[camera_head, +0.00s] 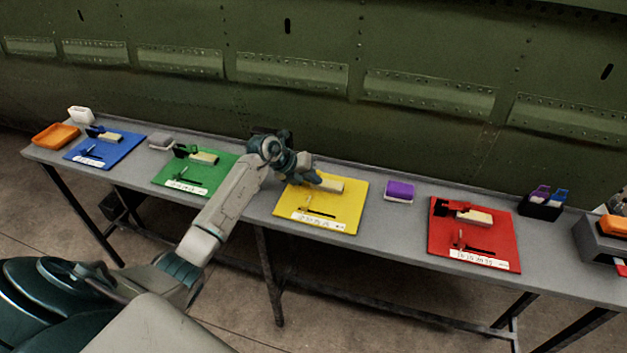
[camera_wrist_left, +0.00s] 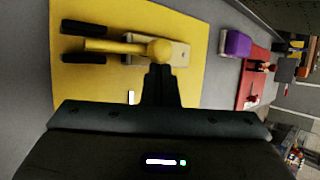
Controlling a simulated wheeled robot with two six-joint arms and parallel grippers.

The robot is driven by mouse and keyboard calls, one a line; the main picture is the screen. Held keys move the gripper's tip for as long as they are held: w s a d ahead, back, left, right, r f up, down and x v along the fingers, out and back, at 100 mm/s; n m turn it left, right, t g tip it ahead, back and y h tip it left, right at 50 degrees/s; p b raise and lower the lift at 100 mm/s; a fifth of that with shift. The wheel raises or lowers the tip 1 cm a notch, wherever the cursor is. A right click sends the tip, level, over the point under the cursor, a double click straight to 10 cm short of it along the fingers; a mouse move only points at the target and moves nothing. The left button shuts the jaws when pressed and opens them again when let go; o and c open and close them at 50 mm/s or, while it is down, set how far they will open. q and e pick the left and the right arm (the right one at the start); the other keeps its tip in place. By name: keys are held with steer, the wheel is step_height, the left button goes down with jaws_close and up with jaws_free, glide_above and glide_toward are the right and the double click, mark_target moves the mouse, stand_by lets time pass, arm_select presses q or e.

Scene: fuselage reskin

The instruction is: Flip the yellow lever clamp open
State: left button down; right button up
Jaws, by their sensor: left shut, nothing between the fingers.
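The yellow board (camera_head: 347,217) lies on the grey table and also shows in the left wrist view (camera_wrist_left: 75,85). On it is the yellow lever clamp (camera_wrist_left: 115,46), a bar with a round knob (camera_wrist_left: 158,51) at one end, lying along a cream block (camera_wrist_left: 181,54). In the head view my left gripper (camera_head: 312,178) is over the back left of the yellow board and hides most of the clamp. In the left wrist view my left gripper (camera_wrist_left: 161,72) is shut and empty, its tips right by the knob. I cannot tell whether they touch it. My right gripper is not in view.
A green board (camera_head: 215,177) and a blue board (camera_head: 120,150) lie to the left. A purple block (camera_head: 399,190) and a red board (camera_head: 505,240) lie to the right. The green fuselage wall (camera_head: 320,80) rises behind the table (camera_head: 385,235).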

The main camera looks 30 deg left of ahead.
arm_select(q)
steer(key=shift+a+r+h+b, duration=0.25)
steer(key=shift+r+h+b, duration=0.1)
steer(key=shift+h+b, duration=0.35)
steer(key=shift+s+a+r+n+t+h+b, duration=0.2)
steer(key=shift+n+t+h+b, duration=0.25)
steer(key=shift+h+b, duration=0.3)
steer(key=shift+a+r+t+h+b, duration=0.35)
steer(key=shift+r+h+b, duration=0.15)
steer(key=shift+h+b, duration=0.25)
steer(key=shift+a+r+n+h+b, duration=0.2)
steer(key=shift+n+h+b, duration=0.1)
steer(key=shift+b, duration=0.15)
steer(key=shift+s+a+r+t+h+b, duration=0.1)
steer(key=shift+a+r+t+h+b, duration=0.15)
steer(key=shift+t+h+b, duration=0.2)
steer(key=shift+s+a+r+b, duration=0.1)
steer(key=shift+a+r+b, duration=0.15)
steer(key=shift+a+b, duration=0.15)
stand_by(2.5)
steer(key=shift+r, duration=0.1)
